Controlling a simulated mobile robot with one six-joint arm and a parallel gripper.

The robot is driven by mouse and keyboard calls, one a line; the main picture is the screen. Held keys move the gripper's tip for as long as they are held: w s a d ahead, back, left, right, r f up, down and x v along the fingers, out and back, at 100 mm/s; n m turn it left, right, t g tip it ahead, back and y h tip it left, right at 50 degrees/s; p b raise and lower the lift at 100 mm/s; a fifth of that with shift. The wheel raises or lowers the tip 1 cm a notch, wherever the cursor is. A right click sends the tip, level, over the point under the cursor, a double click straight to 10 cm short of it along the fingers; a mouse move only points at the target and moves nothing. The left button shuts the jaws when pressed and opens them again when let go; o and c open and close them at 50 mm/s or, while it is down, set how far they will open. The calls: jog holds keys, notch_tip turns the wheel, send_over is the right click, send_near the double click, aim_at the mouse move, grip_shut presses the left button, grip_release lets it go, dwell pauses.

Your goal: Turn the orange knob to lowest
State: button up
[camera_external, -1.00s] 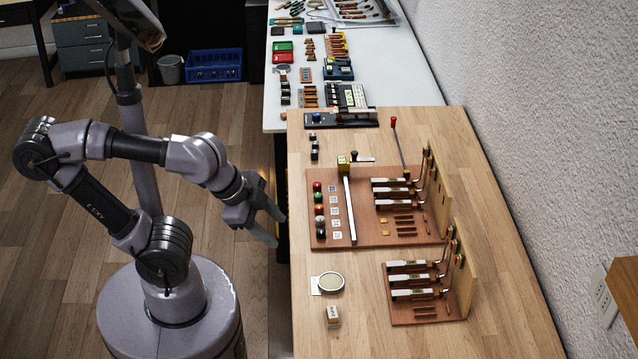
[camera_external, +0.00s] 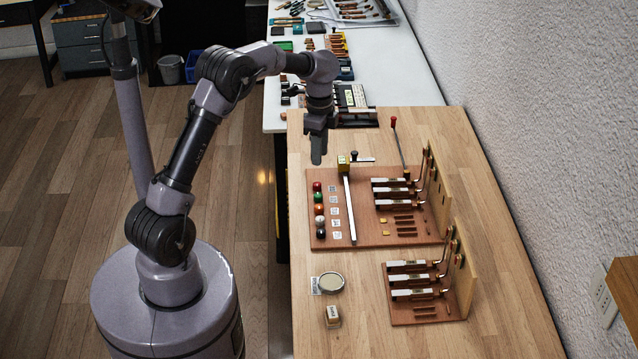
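The orange knob (camera_external: 319,210) is the middle one in a column of round knobs along the left edge of a brown board. A small white label (camera_external: 335,210) lies to its right. The pointer or setting of the knob is too small to read. My gripper (camera_external: 317,160) points straight down above the far left part of the table, beyond the knob column and apart from it. Its fingers are seen edge-on and overlap, so the gap between them is hidden. Nothing shows between them.
A slider rail (camera_external: 349,212) runs right of the labels. A red-tipped lever (camera_external: 394,124) stands up farther right. The near table front (camera_external: 380,345) is clear.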

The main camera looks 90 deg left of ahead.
aim_at(319, 206)
notch_tip(319, 206, down, 18)
jog(key=b, duration=0.5)
jog(key=shift+a+b, duration=0.15)
jog(key=shift+b, duration=0.2)
jog(key=shift+r, duration=0.1)
grip_shut()
